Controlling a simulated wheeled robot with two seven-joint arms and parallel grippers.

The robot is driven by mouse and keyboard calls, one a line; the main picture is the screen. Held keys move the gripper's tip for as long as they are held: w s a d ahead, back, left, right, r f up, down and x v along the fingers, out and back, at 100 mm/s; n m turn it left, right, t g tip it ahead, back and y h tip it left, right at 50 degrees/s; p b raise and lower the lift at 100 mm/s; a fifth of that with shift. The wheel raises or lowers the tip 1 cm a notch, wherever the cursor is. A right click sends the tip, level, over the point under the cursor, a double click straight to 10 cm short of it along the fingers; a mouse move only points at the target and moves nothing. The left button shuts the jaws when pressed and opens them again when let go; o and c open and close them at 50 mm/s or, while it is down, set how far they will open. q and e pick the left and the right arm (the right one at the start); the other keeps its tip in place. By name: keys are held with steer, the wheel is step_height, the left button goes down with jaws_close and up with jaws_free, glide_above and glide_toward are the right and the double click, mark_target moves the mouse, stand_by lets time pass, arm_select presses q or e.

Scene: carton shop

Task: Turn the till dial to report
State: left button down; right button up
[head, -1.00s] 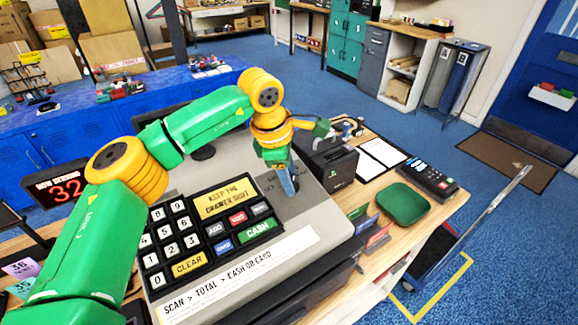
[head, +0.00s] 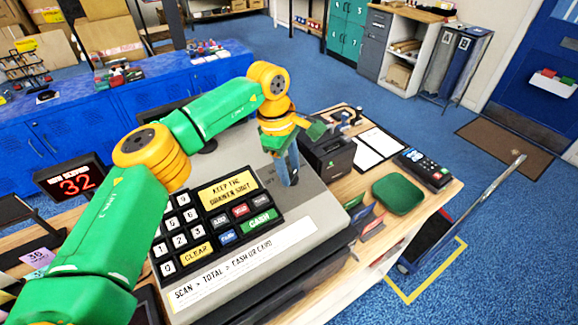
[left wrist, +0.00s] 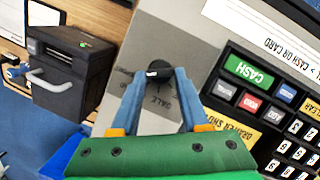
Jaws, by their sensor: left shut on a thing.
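The till (head: 300,215) is a grey slanted register on the wooden counter. Its small black dial (left wrist: 158,70) shows in the left wrist view between my left fingertips, with the printed word SALE on the grey panel beside it. My left gripper (left wrist: 156,76) is shut on the dial, one blue finger on each side. In the head view my left gripper (head: 291,182) points down onto the till's top right, and its fingers hide the dial. I cannot tell which mark the dial points to. My right gripper is not in view.
A keypad (head: 215,222) lies left of my gripper on the till. A black printer (head: 328,157) stands close on the right.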

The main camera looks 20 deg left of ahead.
arm_select(q)
steer(key=shift+c, duration=2)
jaws_free()
steer(key=shift+r, duration=0.1)
steer(key=r, duration=0.2)
steer(key=r+b, duration=0.1)
steer(key=r, duration=0.3)
steer(key=shift+s+a+b, duration=0.2)
steer(key=shift+a+b, duration=0.15)
steer(key=shift+b, duration=0.05)
steer(key=shift+s+r, duration=0.1)
steer(key=shift+r, duration=0.35)
steer(key=shift+a+f, duration=0.1)
